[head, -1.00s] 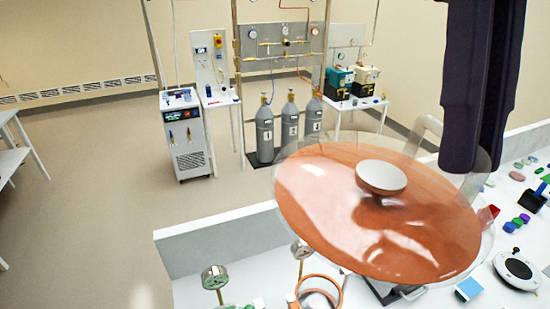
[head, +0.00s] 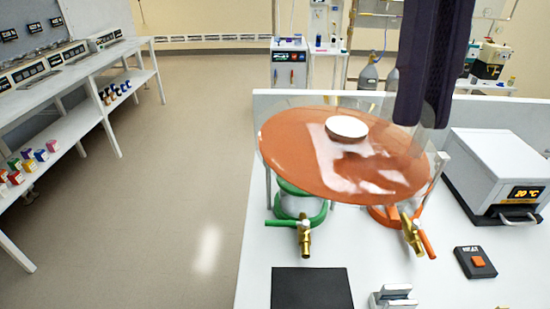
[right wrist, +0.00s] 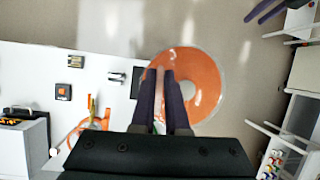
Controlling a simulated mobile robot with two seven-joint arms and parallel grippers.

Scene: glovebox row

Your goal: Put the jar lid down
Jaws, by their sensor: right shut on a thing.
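The jar lid (head: 310,165) is a wide orange disc with a clear rim and a white knob. My right gripper (head: 428,110) is shut on the right part of its rim and holds it in the air, slightly tilted, above the white bench. In the right wrist view the lid (right wrist: 205,88) extends right from the fingertips (right wrist: 166,76), with floor around much of it. A dark purple forked shape at that view's top edge looks like my left gripper (right wrist: 266,10), but it is cut off.
Below the lid are a green-based vessel (head: 290,205) and an orange-based one (head: 383,216), with brass taps. A black mat (head: 312,290) lies at the bench front. A white heater box (head: 490,165) stands right. Open floor and shelves (head: 70,120) are left.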

